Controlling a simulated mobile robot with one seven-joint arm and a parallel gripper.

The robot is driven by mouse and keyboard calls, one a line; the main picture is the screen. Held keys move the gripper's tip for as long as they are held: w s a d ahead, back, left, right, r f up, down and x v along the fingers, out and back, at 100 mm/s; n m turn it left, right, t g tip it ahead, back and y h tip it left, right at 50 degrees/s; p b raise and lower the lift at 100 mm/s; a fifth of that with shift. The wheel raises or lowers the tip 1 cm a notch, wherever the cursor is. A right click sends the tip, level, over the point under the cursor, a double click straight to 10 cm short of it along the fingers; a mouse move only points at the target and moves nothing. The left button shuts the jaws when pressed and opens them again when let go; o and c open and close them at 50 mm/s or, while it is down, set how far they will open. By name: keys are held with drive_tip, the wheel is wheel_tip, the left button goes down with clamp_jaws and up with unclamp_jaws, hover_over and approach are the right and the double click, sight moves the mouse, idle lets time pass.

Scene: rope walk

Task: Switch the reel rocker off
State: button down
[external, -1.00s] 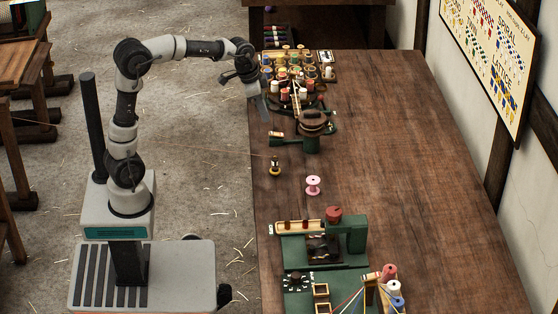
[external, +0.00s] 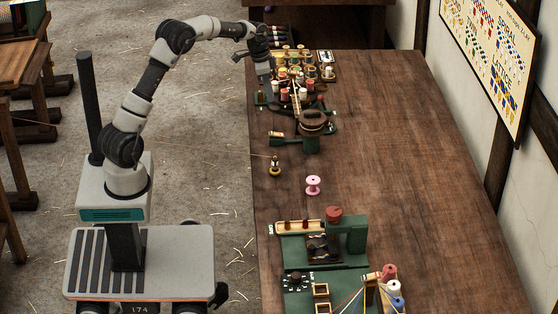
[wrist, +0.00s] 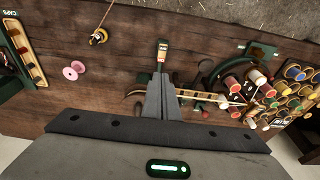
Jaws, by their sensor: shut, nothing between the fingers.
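My gripper (external: 265,78) hangs over the far left part of the bench in the external view. In the wrist view its two fingers (wrist: 160,80) are together with nothing between them. A small green plate with a pale label (wrist: 162,52) lies just beyond the fingertips in that view; it appears to carry the reel rocker, but its on or off position is too small to read. In the external view this seems to be the small green piece (external: 277,136) at the left of the dark reel machine (external: 312,122). I see no contact with it.
Red and white spools (wrist: 232,84) and a rack of yellow-rimmed reels (wrist: 295,72) crowd the right of the wrist view. A pink spool (external: 313,185) and a small yellow-and-black spool (external: 275,167) stand nearer. The right side of the bench (external: 420,150) is clear.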

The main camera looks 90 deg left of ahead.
hover_over(272, 134)
drive_tip(key=f, duration=1.2)
drive_tip(key=shift+w+d+f+b, duration=0.15)
drive_tip(key=shift+w+b, duration=0.15)
drive_tip(key=shift+s+f, duration=0.15)
drive_tip(key=shift+f, duration=0.5)
drive_tip(key=shift+f, duration=0.15)
drive_tip(key=s+f+t+b, duration=0.1)
drive_tip(key=b, duration=0.3)
drive_tip(key=shift+f, duration=0.2)
drive_tip(key=shift+r+t, duration=0.4)
drive_tip(key=shift+w, duration=0.1)
drive_tip(key=shift+w+r, duration=0.1)
drive_tip(key=shift+w, duration=0.65)
